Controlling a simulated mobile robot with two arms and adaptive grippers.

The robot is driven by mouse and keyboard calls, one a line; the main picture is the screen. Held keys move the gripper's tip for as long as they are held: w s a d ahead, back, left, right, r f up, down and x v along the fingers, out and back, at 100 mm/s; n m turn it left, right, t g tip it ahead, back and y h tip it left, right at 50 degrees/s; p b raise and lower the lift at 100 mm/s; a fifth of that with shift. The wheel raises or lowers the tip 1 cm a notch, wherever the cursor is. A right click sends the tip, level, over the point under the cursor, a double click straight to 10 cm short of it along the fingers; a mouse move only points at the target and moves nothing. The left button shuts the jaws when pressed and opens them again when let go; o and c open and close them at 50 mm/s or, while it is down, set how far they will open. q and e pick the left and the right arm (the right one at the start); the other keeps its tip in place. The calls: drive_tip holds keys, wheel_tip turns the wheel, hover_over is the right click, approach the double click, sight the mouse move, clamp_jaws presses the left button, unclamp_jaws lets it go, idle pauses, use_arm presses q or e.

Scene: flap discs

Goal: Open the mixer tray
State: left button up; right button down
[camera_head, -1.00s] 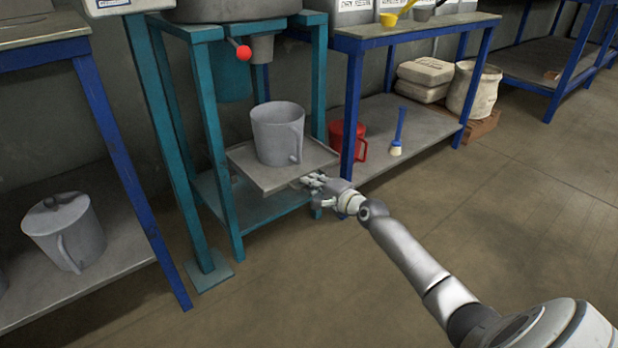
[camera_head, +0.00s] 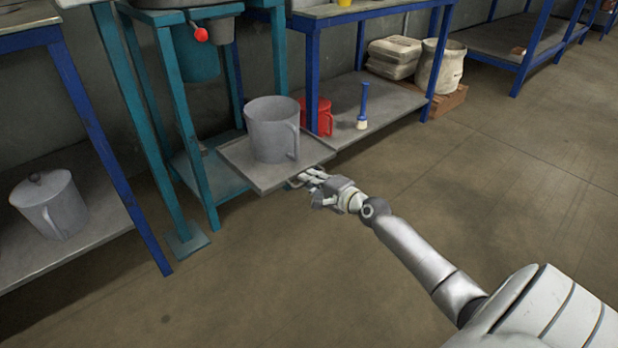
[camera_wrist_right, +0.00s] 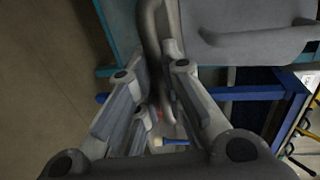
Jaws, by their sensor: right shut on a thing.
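The mixer tray (camera_head: 240,160) is a flat grey metal plate slid out toward me from the teal mixer frame (camera_head: 188,120). A grey jug (camera_head: 270,130) with a handle stands upright on it. My right gripper (camera_head: 303,179) is at the tray's front edge, shut on the tray's handle. In the right wrist view the fingers (camera_wrist_right: 155,105) close around a grey bar-like handle (camera_wrist_right: 152,40); the exact contact is partly hidden. My left gripper does not show.
A lidded grey jug (camera_head: 50,205) sits on the left shelf. The mixer has a red knob (camera_head: 201,35). The floor in front is clear.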

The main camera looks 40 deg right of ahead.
drive_tip(key=c, duration=1.5)
unclamp_jaws()
drive_tip(key=shift+s, duration=0.1)
drive_tip(key=v, duration=1.2)
